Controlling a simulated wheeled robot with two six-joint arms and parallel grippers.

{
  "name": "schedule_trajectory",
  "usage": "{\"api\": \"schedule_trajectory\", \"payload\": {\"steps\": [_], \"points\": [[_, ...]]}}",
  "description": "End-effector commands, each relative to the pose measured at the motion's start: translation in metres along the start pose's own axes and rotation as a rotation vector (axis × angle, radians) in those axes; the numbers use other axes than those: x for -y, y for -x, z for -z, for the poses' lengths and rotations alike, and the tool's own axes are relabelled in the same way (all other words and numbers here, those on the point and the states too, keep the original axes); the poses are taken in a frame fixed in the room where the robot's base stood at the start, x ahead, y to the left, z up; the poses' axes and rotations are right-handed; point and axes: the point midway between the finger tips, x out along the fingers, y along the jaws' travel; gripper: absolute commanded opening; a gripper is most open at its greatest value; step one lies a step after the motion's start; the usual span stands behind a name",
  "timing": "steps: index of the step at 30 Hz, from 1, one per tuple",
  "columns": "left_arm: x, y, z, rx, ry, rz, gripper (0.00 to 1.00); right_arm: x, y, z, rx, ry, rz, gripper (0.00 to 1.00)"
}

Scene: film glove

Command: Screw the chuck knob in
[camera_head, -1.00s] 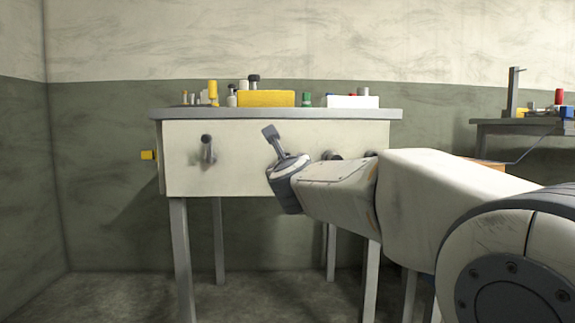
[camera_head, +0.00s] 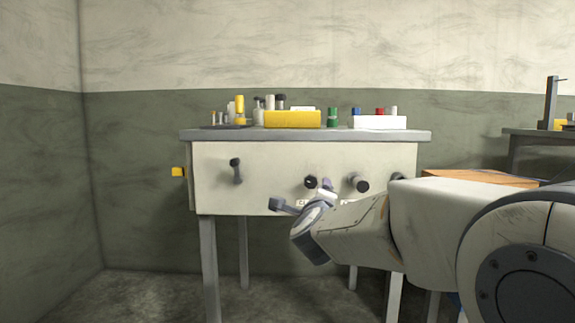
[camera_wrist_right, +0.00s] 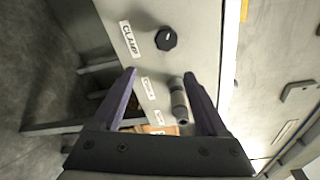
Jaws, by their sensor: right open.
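A grey stepped cylindrical knob (camera_wrist_right: 178,100) sticks out from the pale panel (camera_wrist_right: 192,45) in the right wrist view; it appears to be the knob (camera_head: 358,183) right of the panel's middle in the head view. The label beside it is too small to read, so I cannot confirm it is the chuck knob. My right gripper (camera_wrist_right: 160,73) is open and empty. In the wrist view the knob appears between its fingers, nearer the right one, with no visible contact. In the head view my right gripper (camera_head: 300,193) is in front of the panel's lower edge.
A dark faceted knob (camera_wrist_right: 166,39) sits beside a CLAMP label (camera_wrist_right: 130,39). A dark lever handle (camera_head: 236,170) is on the panel's left. Above, the bench top (camera_head: 225,135) holds a yellow box (camera_head: 292,119), a white box (camera_head: 380,122) and bottles. A yellow part (camera_head: 178,172) protrudes left.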

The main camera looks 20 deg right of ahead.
Motion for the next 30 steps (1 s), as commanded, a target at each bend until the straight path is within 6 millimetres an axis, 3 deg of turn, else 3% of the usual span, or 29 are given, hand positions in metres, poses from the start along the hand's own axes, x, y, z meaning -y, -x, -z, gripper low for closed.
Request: {"api": "schedule_trajectory", "payload": {"steps": [1,9,18,24,30], "points": [[-0.003,0.034,0.002,-0.001,0.000,0.000,0.50,0.013,-0.005,-0.002,-0.019,0.191,-0.006,0.76],[-0.008,0.117,0.006,0.000,0.000,0.000,0.50,0.015,-0.015,0.001,-0.047,1.263,0.001,0.76],[-0.014,0.197,0.011,0.000,0.000,0.000,0.50,0.015,-0.003,-0.012,0.012,2.311,0.081,0.76],[-0.016,0.217,0.011,0.000,0.000,0.000,0.50,0.009,0.006,-0.018,0.037,2.657,0.155,0.76],[-0.015,0.215,0.011,0.000,0.000,0.000,0.50,0.005,-0.002,-0.019,0.035,2.721,0.172,0.76]]}}
